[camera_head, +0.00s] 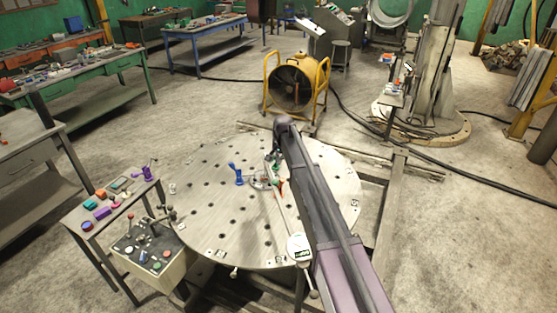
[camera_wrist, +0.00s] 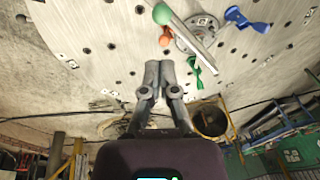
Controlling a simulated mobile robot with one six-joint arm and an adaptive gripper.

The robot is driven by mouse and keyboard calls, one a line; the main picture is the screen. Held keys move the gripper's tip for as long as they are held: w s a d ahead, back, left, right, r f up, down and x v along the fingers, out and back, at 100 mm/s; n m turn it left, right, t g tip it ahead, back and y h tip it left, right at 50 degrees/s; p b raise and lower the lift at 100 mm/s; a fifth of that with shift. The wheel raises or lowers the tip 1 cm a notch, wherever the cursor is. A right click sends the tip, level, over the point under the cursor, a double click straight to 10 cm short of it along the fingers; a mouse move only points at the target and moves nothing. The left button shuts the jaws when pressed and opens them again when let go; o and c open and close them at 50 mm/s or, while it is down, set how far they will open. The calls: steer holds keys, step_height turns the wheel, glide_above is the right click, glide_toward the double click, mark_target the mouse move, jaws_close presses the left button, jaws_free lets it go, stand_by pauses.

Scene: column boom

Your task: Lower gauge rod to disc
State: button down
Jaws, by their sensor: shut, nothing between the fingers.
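The disc (camera_head: 215,215) is a wide, round, light-metal plate with several dark holes; its surface also shows at the top of the wrist view (camera_wrist: 105,25). A pale rod (camera_head: 287,217), which looks like the gauge rod, slants over the disc beside my arm, with a round white dial (camera_head: 299,246) toward its near end. In the wrist view a pale bar (camera_wrist: 195,40) slants below a green ball (camera_wrist: 162,14); I cannot tell whether it touches the disc. My gripper (camera_wrist: 162,92) is shut and empty, apart from the bar. In the head view my arm hides much of this area.
A blue clamp (camera_head: 236,173) stands on the disc near its hub; an orange knob (camera_wrist: 164,41) and a green clamp (camera_wrist: 200,72) are close by. A control box (camera_head: 150,250) and small side table (camera_head: 112,205) stand left. A yellow-framed fan (camera_head: 290,88) stands behind.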

steer(key=shift+p+v, duration=0.7)
steer(key=shift+v, duration=0.25)
steer(key=s+d+f+n+b, duration=0.1)
steer(key=s+d+f+b, duration=0.2)
steer(key=s+d, duration=0.5)
steer(key=s+d+f+n+g+b, duration=0.1)
steer(key=s+d+f+b, duration=0.2)
steer(key=s+d, duration=0.6)
steer(key=s+d+f+n+g+h+b, duration=0.1)
steer(key=s+d, duration=0.7)
steer(key=s, duration=1.3)
step_height(320, 180, down, 3)
steer(key=n+b, duration=0.1)
steer(key=b, duration=0.1)
steer(key=shift+s+d+b, duration=0.3)
steer(key=shift+d+b, duration=0.05)
steer(key=shift+d, duration=0.05)
